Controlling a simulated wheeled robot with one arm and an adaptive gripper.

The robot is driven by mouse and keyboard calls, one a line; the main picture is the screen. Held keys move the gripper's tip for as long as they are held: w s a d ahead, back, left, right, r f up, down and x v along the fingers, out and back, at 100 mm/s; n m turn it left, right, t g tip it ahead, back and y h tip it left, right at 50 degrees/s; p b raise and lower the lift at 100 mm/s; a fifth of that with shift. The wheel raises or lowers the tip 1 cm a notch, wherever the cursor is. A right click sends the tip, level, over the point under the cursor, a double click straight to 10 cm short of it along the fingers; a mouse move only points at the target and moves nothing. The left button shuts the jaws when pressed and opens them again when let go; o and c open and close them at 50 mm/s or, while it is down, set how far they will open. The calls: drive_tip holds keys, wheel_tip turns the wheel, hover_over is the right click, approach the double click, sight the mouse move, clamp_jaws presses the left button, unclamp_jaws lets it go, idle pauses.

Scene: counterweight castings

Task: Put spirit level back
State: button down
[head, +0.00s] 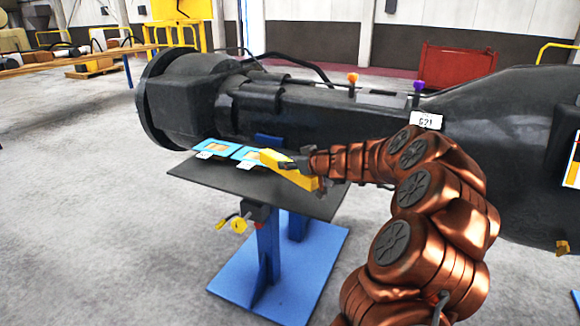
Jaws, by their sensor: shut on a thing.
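A yellow bar, which looks like the spirit level (272,158), is held in my gripper (297,166), slanting from upper left to lower right. My gripper is shut on it above the right part of the dark tabletop (215,180). Two light-blue outlined places (216,146) lie at the back left of the tabletop, with small white labels in front. The left one has a tan middle. The level's left end overlaps the right one (243,153) in the picture. I cannot tell whether the level touches the tabletop.
A large black casting (330,115) lies behind and above the table and runs off to the right. The table stands on a blue post and base plate (240,296). A yellow-handled item (239,225) hangs at its front edge. The front left of the tabletop is bare.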

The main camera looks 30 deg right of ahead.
drive_tip(key=shift+f, duration=0.8)
drive_tip(key=shift+f+b, duration=0.6)
drive_tip(key=shift+b, duration=0.55)
drive_tip(key=c, duration=0.7)
unclamp_jaws()
drive_tip(key=shift+r, duration=0.1)
